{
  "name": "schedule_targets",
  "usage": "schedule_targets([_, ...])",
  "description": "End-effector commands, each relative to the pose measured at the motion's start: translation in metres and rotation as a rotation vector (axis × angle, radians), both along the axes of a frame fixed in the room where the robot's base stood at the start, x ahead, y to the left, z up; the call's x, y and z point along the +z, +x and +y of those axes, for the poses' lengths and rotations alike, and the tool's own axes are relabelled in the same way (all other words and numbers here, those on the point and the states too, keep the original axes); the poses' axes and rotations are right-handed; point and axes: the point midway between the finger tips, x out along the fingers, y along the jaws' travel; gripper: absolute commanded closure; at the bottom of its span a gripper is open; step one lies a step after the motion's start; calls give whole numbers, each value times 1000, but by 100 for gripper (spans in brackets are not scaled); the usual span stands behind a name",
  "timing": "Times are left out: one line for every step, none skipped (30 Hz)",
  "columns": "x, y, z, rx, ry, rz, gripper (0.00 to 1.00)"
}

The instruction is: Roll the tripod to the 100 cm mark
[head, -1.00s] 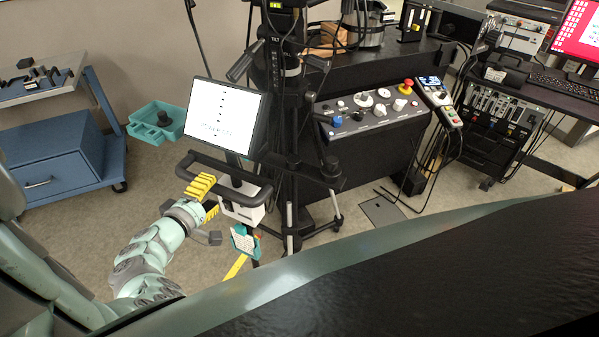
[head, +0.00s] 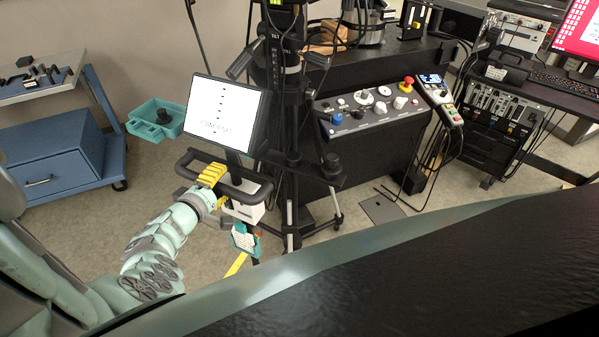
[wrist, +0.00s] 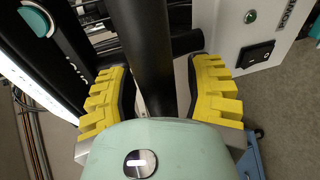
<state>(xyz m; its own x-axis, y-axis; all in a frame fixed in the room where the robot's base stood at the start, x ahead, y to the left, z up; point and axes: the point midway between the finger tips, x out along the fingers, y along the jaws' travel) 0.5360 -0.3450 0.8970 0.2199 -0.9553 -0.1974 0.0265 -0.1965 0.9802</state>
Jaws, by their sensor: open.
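The tripod (head: 290,120) is a tall black stand with a tilted white screen (head: 222,116) and a black loop handle (head: 258,194) at its front. My gripper (head: 212,175), with yellow ridged fingers, is at the left part of that handle. In the wrist view, the fingers of my gripper (wrist: 163,95) are spread, with a black bar (wrist: 148,50) of the handle running between them. I cannot tell whether either finger touches the bar. A yellow strip (head: 237,264) shows on the floor below the handle. I cannot read a 100 cm mark; much of the floor is hidden.
A blue cart (head: 60,165) stands at left, with a teal tray (head: 158,130) beside it. A black control console (head: 375,125) stands close on the tripod's right. A dark floor plate (head: 382,210) lies right of the tripod. Bare floor shows between cart and tripod.

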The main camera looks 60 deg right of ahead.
Motion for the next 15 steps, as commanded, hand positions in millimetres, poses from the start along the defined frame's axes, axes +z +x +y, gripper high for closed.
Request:
schedule_targets([0, -1, 0, -2, 0, 0, 55])
schedule_targets([0, -1, 0, -2, 0, 0, 58])
schedule_targets([0, 0, 0, -1, 0, 0, 62])
schedule_targets([0, 0, 0, -1, 0, 0, 65])
schedule_targets([0, 0, 0, -1, 0, 0, 68])
schedule_targets([0, 0, 0, -1, 0, 0, 72])
schedule_targets([0, 0, 0, -1, 0, 0, 76])
schedule_targets([0, 0, 0, -1, 0, 0, 79])
schedule_targets([0, 0, 0, 0, 0, 0, 83])
schedule_targets([0, 0, 0, 0, 0, 0, 86])
schedule_targets([0, 0, 0, 0, 0, 0, 89])
schedule_targets([0, 0, 0, 0, 0, 0, 93])
schedule_targets([0, 0, 0, 0, 0, 0, 96])
schedule_targets([0, 0, 0, 0, 0, 0, 99])
schedule_targets([0, 0, 0, 0, 0, 0, 100])
